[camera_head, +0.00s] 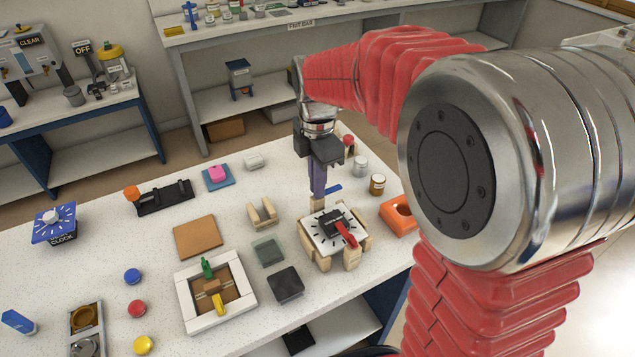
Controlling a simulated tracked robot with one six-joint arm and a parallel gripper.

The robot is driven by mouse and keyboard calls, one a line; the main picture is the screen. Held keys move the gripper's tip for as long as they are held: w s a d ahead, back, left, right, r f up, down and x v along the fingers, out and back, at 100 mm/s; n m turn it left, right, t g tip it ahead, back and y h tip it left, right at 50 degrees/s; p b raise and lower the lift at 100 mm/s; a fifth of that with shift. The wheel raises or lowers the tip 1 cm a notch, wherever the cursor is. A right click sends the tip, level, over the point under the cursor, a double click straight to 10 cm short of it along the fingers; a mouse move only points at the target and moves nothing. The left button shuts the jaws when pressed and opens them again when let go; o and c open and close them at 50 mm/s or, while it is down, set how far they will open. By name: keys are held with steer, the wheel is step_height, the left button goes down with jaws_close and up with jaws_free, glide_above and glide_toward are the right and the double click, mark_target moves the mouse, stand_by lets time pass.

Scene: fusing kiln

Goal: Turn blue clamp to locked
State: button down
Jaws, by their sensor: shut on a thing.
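The blue clamp (333,188) shows as a short blue bar at the back of a fixture with a white dial-like top (325,230) and wooden blocks around it. My gripper (318,192) points straight down at the fixture's back left corner, above a wooden block, and is shut on the blue clamp. The blue bar sticks out to the right of the fingers. The fingers hide the rest of the clamp. I see no locked mark and cannot tell the clamp's turn position.
An orange block (398,214) and an amber jar (377,185) stand right of the fixture. A wooden cradle (262,213), a glass square (268,251) and a black square (286,284) lie to its left. My forearm covers the right side of the view.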

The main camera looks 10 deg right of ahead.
steer(key=shift+m, duration=0.5)
steer(key=m, duration=1.3)
steer(key=shift+w+m, duration=0.1)
steer(key=shift+m, duration=1.8)
steer(key=c, duration=1.9)
jaws_free()
steer(key=shift+c, duration=0.2)
